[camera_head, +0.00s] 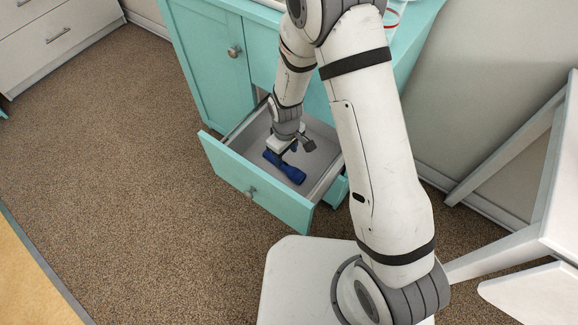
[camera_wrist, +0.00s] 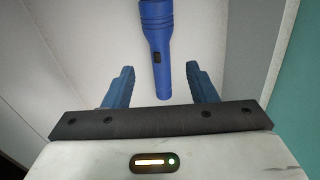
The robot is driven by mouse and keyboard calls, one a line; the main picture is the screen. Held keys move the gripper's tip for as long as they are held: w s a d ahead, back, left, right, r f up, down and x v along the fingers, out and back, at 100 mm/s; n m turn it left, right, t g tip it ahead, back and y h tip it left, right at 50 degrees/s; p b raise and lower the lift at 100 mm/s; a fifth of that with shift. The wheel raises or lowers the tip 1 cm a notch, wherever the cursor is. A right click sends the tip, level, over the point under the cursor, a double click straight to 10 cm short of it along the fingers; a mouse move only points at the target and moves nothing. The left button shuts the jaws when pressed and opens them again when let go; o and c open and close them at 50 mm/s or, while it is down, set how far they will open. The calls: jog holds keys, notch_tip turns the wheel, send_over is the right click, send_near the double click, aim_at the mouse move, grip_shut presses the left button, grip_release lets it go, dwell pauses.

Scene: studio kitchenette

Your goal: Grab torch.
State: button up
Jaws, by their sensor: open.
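A blue torch (camera_wrist: 157,45) with a dark switch lies in the open teal drawer (camera_head: 227,180). In the wrist view its narrower end reaches down towards the gap between my fingers, and its wider end runs up to the top edge. In the head view the torch (camera_head: 290,172) shows on the grey drawer floor, partly covered by my gripper (camera_head: 283,153). My gripper is inside the drawer area, above the torch. In the wrist view its two blue fingers (camera_wrist: 160,88) stand apart, one on each side of the torch's line, with nothing gripped.
The drawer's walls rise close around my gripper. The teal cabinet (camera_head: 212,65) stands behind the drawer. A white table or bench leg frame (camera_head: 510,140) is at the right. Brown carpet (camera_head: 110,150) lies open at the left.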

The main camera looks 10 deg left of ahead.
aim_at(286, 166)
notch_tip(286, 166, down, 8)
jog(key=b, duration=0.3)
jog(key=shift+w+r, duration=0.1)
jog(key=shift+r, duration=0.15)
jog(key=shift+r, duration=0.1)
grip_shut()
